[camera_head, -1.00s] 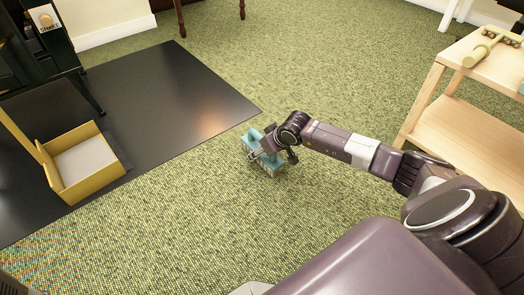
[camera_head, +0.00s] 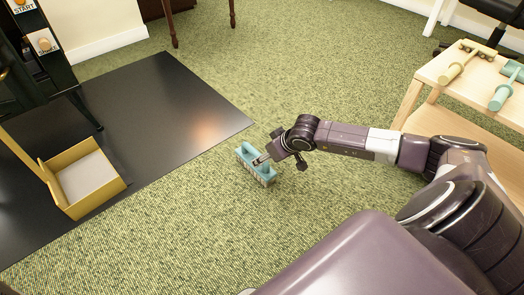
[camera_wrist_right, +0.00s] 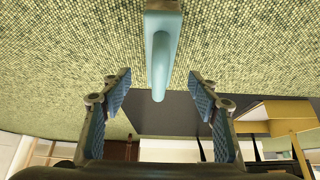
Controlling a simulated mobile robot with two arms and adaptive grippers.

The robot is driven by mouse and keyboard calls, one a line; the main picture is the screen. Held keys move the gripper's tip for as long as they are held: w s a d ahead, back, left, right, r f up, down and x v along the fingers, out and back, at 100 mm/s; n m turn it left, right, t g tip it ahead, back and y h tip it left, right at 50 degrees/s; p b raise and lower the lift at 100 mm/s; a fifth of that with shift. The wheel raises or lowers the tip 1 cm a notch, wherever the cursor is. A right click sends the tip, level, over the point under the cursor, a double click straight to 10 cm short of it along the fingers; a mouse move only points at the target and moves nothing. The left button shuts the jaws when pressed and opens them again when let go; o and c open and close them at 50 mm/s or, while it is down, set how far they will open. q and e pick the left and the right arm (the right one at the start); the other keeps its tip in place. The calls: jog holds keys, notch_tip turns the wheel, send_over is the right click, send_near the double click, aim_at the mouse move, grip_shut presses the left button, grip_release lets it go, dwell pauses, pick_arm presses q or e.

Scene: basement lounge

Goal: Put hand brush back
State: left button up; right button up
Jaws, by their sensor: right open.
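The hand brush (camera_head: 248,160), light blue with a raised handle and brownish bristles underneath, stands on the green carpet by the corner of a dark mat. My right gripper (camera_head: 280,162) is at its right end, its jaws open. In the right wrist view the brush handle (camera_wrist_right: 161,68) points in from the top, between and ahead of the two spread fingers (camera_wrist_right: 163,95) with gaps on both sides. No finger grips it. My left gripper is not in view.
A yellow open box (camera_head: 108,190) sits on the dark mat (camera_head: 165,110) at left, near a black machine. A wooden shelf (camera_head: 428,68) at right holds a beige roller-like tool (camera_head: 462,63) and a teal one (camera_head: 507,88). Carpet between is clear.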

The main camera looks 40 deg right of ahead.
jog(key=shift+s+r, duration=0.25)
jog(key=shift+r, duration=0.1)
